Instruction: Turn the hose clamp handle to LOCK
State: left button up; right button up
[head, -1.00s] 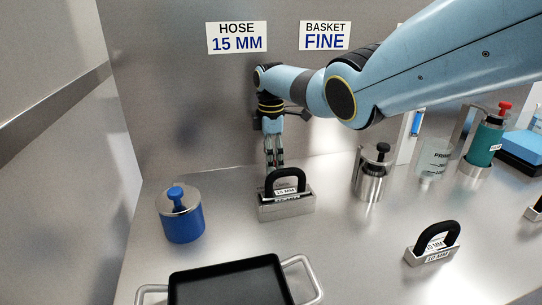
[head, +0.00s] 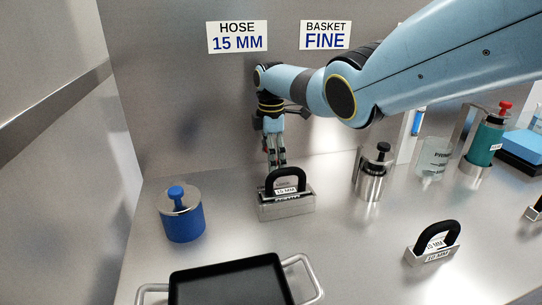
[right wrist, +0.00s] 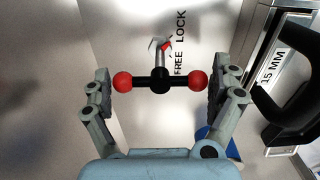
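The hose clamp handle (right wrist: 160,80) shows in the right wrist view as a dark bar with a red ball at each end. A grey stem with a red-and-white tip (right wrist: 161,44) reaches up from its middle, beside the printed words FREE and LOCK (right wrist: 180,43). I cannot tell which word it marks. My right gripper (right wrist: 162,88) is open, one finger beyond each red ball, with small gaps visible. In the head view my right gripper (head: 276,160) points down behind the 15 MM hose block, which partly hides the spot below it. My left gripper is not in view.
The 15 MM block (head: 286,208) with its black hose loop stands close in front of the right gripper. A blue canister (head: 183,224) stands left, a steel canister (head: 369,185) right. A 10 MM block (head: 432,256) and a black tray (head: 228,280) are nearer.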

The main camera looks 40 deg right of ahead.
notch_tip(320, 180, up, 12)
dwell(0.5)
dwell(0.5)
